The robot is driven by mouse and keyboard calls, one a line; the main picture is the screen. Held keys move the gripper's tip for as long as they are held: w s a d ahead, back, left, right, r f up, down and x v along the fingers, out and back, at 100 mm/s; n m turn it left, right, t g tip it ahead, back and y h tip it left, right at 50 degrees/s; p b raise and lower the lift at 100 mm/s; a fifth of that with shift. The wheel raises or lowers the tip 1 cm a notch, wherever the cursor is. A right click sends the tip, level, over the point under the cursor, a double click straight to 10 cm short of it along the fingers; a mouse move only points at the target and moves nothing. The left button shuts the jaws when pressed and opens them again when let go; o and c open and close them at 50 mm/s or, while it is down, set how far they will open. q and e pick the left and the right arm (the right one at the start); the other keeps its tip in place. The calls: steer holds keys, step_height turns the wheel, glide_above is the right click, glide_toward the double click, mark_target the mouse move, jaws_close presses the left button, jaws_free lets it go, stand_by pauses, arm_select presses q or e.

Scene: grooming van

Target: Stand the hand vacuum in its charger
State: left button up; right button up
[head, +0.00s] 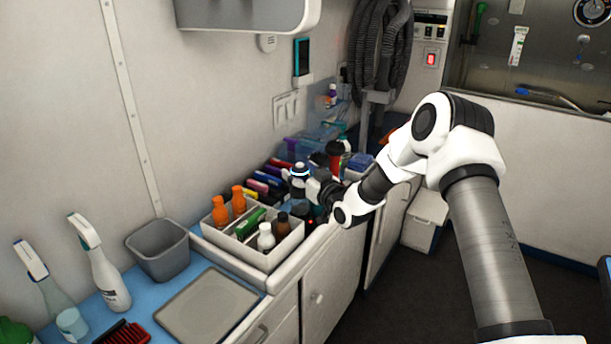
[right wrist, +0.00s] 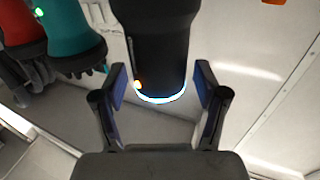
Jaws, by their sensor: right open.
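The hand vacuum, as far as I can tell, is the dark upright body with a glowing blue-white ring (head: 299,184) on the crowded counter. In the right wrist view its black round body (right wrist: 153,45) lies between my fingers, with the bright ring and a small orange light at its end. My right gripper (head: 315,189) is close beside it on the right. In its own view the right gripper (right wrist: 160,82) is open, with gaps on both sides of the body. The vacuum's foot and the charger cannot be made out. My left gripper is out of view.
A white divided tray (head: 258,258) with orange and other bottles stands just in front. Red (right wrist: 18,28) and teal (right wrist: 75,38) devices are close by the gripper. A grey bin (head: 160,252), spray bottles (head: 105,270) and a flat grey plate (head: 208,308) are nearer. The wall is behind.

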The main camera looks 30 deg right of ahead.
steer(key=s, duration=1.2)
stand_by(1.5)
